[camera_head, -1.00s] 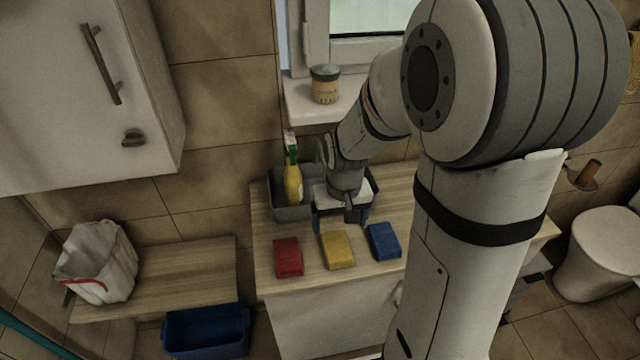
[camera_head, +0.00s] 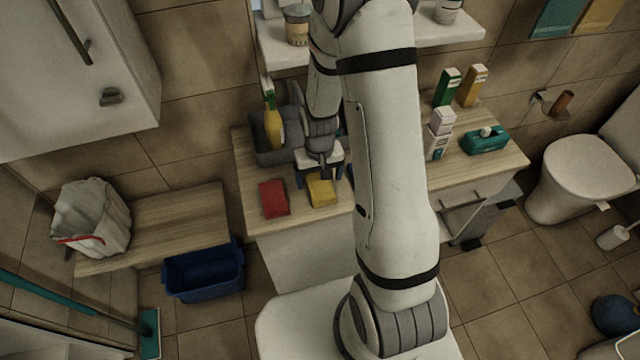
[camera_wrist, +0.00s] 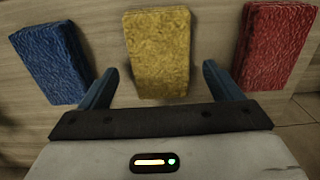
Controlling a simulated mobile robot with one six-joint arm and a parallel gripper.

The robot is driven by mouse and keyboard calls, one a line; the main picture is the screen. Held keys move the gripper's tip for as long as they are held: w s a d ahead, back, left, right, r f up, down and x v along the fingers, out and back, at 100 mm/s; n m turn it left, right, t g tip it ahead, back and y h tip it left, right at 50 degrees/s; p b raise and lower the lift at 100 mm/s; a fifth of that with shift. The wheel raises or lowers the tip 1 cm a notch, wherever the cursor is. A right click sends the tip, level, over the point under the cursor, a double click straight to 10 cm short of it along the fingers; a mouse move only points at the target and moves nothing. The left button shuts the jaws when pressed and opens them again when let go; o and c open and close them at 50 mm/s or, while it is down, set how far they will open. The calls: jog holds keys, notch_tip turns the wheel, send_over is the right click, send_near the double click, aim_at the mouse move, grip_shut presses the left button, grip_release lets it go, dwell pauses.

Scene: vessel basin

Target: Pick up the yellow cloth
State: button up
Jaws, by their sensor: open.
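The yellow cloth (camera_head: 321,193) is a folded block on the wooden counter, between the red cloth (camera_head: 273,198) and the blue cloth. In the wrist view the yellow cloth (camera_wrist: 158,52) lies ahead of my gripper (camera_wrist: 160,84), centred between its two blue fingers. The fingers are spread apart and hold nothing. The blue cloth (camera_wrist: 52,62) is to the left in that view and the red cloth (camera_wrist: 272,46) to the right. In the head view my gripper (camera_head: 319,180) is just behind the yellow cloth. My arm hides most of the blue cloth there.
Boxes and a teal tissue box (camera_head: 486,141) stand on the counter's right. A blue tub (camera_head: 204,272) and a white bag (camera_head: 92,215) are at the left. The counter's front edge is close to the cloths.

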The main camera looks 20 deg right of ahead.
aim_at(319, 182)
jog(key=shift+f, duration=0.6)
jog(key=shift+c, duration=0.2)
jog(key=c, duration=1)
jog(key=shift+r, duration=0.1)
notch_tip(319, 182, up, 10)
jog(key=shift+f+b, duration=0.1)
jog(key=shift+b, duration=0.7)
